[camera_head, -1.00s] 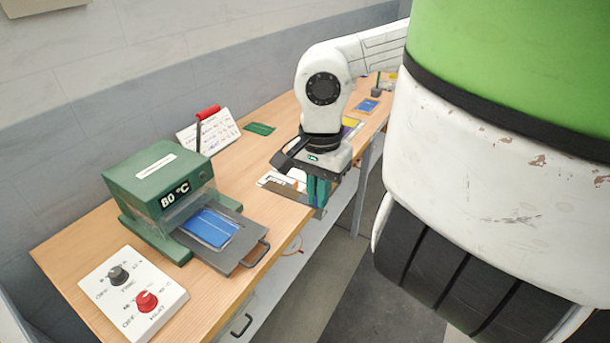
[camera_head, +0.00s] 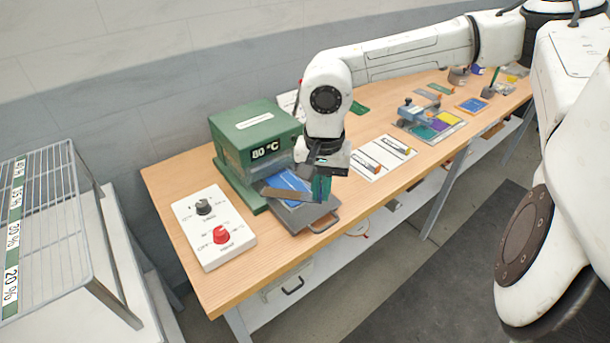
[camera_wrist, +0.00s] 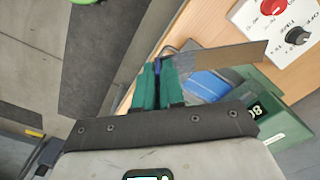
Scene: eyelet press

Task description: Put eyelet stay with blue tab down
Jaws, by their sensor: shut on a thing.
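My gripper (camera_head: 321,187) has teal fingers and is shut on the eyelet stay, a flat grey-brown strip (camera_head: 287,195). In the wrist view the stay (camera_wrist: 232,57) sticks out to the right from the fingertips (camera_wrist: 160,78), and a bit of its blue tab (camera_wrist: 157,69) shows between them. The fingers hide the rest of the tab. The stay is over the pulled-out grey drawer (camera_head: 305,216) of the green press (camera_head: 250,135), across the blue plate (camera_head: 288,181) in it. I cannot tell whether it touches the plate.
A control box (camera_head: 212,225) stands left of the press, and a wire rack (camera_head: 45,215) further left. A white card (camera_head: 362,174) with strip shapes lies to the right. Beyond it is a tray with coloured squares (camera_head: 443,117). Bare wood shows between box and press.

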